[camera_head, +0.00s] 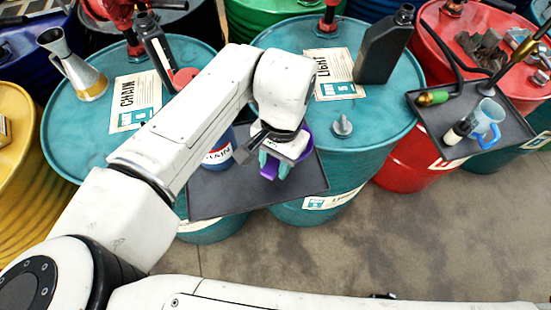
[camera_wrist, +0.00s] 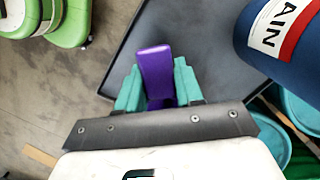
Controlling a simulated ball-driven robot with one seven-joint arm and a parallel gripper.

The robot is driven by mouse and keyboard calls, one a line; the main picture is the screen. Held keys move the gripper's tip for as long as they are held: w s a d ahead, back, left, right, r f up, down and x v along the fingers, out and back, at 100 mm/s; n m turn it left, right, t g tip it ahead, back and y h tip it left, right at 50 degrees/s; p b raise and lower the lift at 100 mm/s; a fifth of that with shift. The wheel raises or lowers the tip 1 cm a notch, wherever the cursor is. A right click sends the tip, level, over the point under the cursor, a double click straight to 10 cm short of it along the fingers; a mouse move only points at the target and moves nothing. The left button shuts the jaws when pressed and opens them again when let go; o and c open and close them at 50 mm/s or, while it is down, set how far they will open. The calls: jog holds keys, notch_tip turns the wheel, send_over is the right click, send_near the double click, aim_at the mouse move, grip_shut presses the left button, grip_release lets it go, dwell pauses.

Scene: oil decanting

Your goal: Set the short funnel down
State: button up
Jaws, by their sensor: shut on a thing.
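My gripper (camera_head: 270,168) is shut on a purple thing (camera_wrist: 155,72), which I take to be the short funnel. In the wrist view a smooth purple piece stands between the two teal fingers. Its lower part is hidden by the gripper's dark plate. In the head view a bit of its purple shows below my wrist. It is over the dark grey tray (camera_head: 215,204) between the two teal drums. I cannot tell whether it touches the tray.
A blue can with a white and red label (camera_head: 218,152) stands at the tray's left; it is close right in the wrist view (camera_wrist: 285,40). Teal drums (camera_head: 75,140) carry a metal spouted can (camera_head: 75,65) and dark bottles (camera_head: 384,45). Another tray (camera_head: 490,140) holds a blue mug (camera_head: 486,122).

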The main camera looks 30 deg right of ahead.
jog(key=shift+f, duration=0.1)
jog(key=o, duration=1)
